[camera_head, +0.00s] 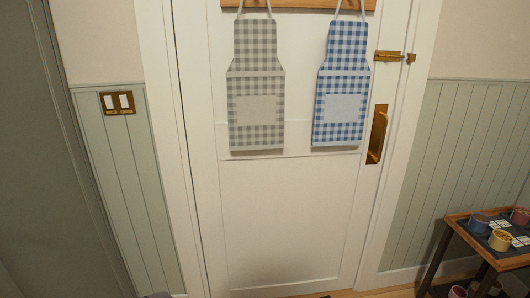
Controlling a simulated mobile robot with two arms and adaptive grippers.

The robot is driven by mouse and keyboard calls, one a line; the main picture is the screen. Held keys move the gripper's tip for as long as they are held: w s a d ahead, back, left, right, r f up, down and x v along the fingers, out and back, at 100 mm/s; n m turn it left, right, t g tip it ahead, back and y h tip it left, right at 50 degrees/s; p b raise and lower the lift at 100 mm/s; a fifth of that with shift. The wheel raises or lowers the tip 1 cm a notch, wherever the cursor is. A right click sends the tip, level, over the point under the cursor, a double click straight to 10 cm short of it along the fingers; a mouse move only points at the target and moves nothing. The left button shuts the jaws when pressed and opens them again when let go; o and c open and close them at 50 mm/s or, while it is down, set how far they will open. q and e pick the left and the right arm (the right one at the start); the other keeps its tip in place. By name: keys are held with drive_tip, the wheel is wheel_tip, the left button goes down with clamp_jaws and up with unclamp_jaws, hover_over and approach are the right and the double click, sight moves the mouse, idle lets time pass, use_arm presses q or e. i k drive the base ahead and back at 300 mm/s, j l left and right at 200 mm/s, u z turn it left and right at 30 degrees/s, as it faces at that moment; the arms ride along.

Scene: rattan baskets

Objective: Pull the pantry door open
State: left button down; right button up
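The white pantry door (265,215) stands ahead in the head view and looks closed in its frame. A brass pull handle (377,134) is fixed upright on its right side. A brass latch (388,56) sits above the handle at the door's right edge, reaching toward the frame. A grey checked apron (257,130) and a blue checked apron (341,130) hang on the door from a wooden rail (290,4). Neither of my grippers shows in this view.
A small wooden table (449,218) with several little bowls stands at the lower right, near the door frame. A brass switch plate (117,102) is on the left wall. A dark grey panel (40,180) fills the far left. No object shows directly before the door.

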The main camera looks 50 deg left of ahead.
sight(294, 220)
drive_tip(key=u, duration=1.6)
